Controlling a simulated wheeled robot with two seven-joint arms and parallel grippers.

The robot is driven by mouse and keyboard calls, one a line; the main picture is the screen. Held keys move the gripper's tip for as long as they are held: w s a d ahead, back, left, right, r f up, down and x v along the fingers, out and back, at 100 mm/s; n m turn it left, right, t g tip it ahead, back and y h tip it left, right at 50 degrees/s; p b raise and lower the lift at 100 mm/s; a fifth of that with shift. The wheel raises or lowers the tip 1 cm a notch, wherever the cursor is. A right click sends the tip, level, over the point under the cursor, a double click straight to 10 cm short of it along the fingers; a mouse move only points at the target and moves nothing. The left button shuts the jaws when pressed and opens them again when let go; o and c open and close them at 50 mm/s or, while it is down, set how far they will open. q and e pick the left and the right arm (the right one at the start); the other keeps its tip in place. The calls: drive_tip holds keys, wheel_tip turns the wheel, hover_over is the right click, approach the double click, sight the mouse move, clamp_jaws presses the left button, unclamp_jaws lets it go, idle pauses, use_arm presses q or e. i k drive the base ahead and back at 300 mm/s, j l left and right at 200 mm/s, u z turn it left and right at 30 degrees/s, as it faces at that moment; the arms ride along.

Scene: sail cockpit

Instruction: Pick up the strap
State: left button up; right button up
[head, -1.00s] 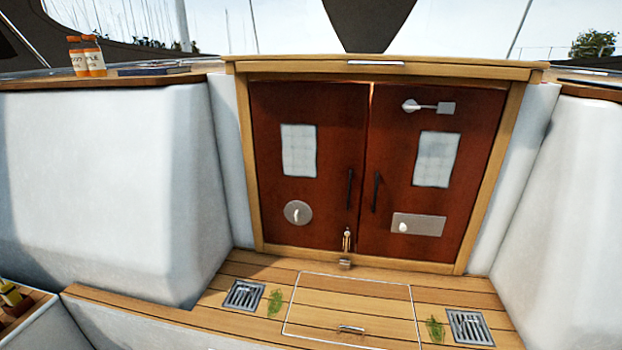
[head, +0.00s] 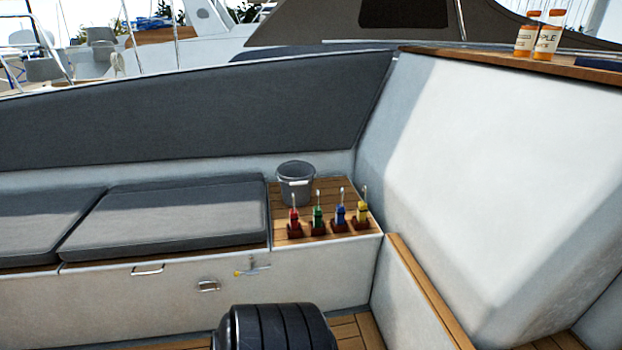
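I cannot make out a strap in the head view. Neither of my grippers is in view.
A grey bucket (head: 296,184) and several coloured-handled tools (head: 318,215) in a row stand on the wooden bench end. Grey cushions (head: 165,218) cover the bench to the left. Below are a metal latch (head: 208,286) and a small yellow-ended fitting (head: 250,270). Orange bottles (head: 547,38) stand upper right.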

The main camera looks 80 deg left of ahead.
sight(317, 219)
drive_tip(key=j+u, duration=0.1)
drive_tip(key=u, duration=2.25)
